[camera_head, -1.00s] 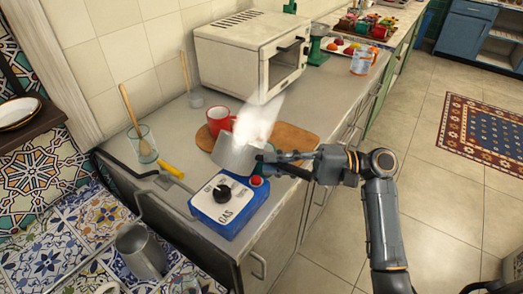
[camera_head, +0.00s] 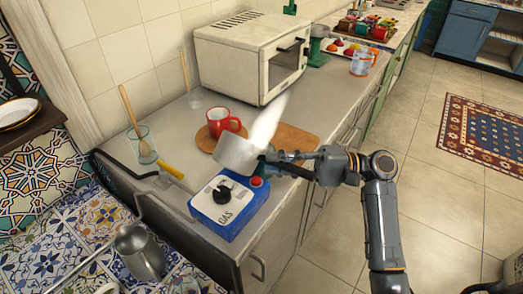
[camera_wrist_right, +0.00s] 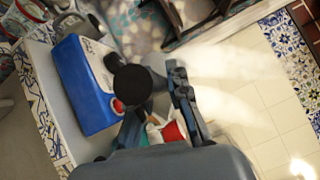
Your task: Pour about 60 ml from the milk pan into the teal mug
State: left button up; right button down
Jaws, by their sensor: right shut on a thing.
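The milk pan (camera_head: 236,156) is a pale metal pan, held tilted in the air above the counter behind the blue gas burner. White steam rises from it. My right gripper (camera_head: 272,161) is shut on the pan's handle. In the right wrist view, a dark round handle end (camera_wrist_right: 134,86) shows between the fingers. My left gripper is not in view.
A red mug (camera_head: 223,122) stands behind the pan on a round wooden mat, beside a wooden board (camera_head: 297,141). The blue gas burner (camera_head: 228,208) sits in front. A glass with a wooden spoon (camera_head: 142,145) stands left; a white oven (camera_head: 252,55) stands behind.

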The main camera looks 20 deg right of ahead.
jog(key=shift+w+d+f+m+t+y, duration=0.2)
jog(key=shift+f+m+t+y, duration=0.15)
jog(key=shift+m, duration=0.25)
dwell(0.8)
jog(key=shift+d+r+m+y, duration=0.1)
jog(key=shift+r+m+y, duration=0.1)
jog(key=shift+m+y, duration=0.1)
jog(key=shift+f+b, duration=0.25)
jog(key=shift+b, duration=0.1)
jog(key=shift+s+a+r+n+g+h+p, duration=0.2)
jog(key=shift+r+n+g+h+p, duration=0.15)
jog(key=shift+r+n+h, duration=0.2)
jog(key=shift+s+a+r+n+g+h+p, duration=0.1)
jog(key=shift+a+r+n+g+h+p, duration=0.2)
jog(key=shift+n, duration=0.35)
jog(key=shift+s+a+f+n+h, duration=0.25)
jog(key=shift+s+a+n+h, duration=0.4)
jog(key=shift+n, duration=0.25)
jog(key=a, duration=0.1)
jog(key=s+n+h+p, duration=0.1)
jog(key=a+n+h+p, duration=0.1)
jog(key=shift+s+a+r, duration=0.15)
jog(key=shift+s+a, duration=0.1)
jog(key=shift+a, duration=0.1)
jog(key=shift+r+p, duration=0.1)
jog(key=shift+p, duration=0.25)
